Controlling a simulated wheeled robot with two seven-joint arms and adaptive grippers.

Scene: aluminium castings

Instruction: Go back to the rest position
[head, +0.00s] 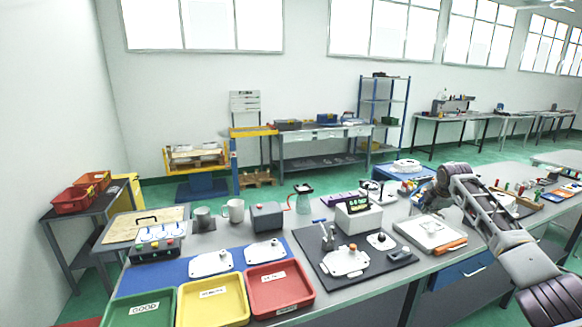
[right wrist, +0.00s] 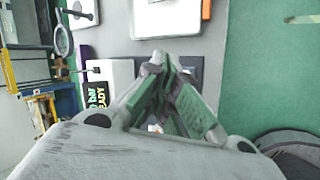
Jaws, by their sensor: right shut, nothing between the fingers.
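My right arm comes in from the right in the head view, and its gripper (head: 426,205) hangs over the bench between the display box (head: 358,214) and the white tray (head: 432,232). In the right wrist view the fingers of my right gripper (right wrist: 158,62) are drawn together with nothing held. The display box (right wrist: 100,92), with green lettering, lies beyond them to the left. The white tray (right wrist: 168,18) shows at the top. My left gripper is in neither view.
Green (head: 121,312), yellow (head: 240,316) and red (head: 306,299) trays line the front edge. White castings lie on the blue mat (head: 236,271) and the dark mat (head: 322,272). Green floor lies beyond.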

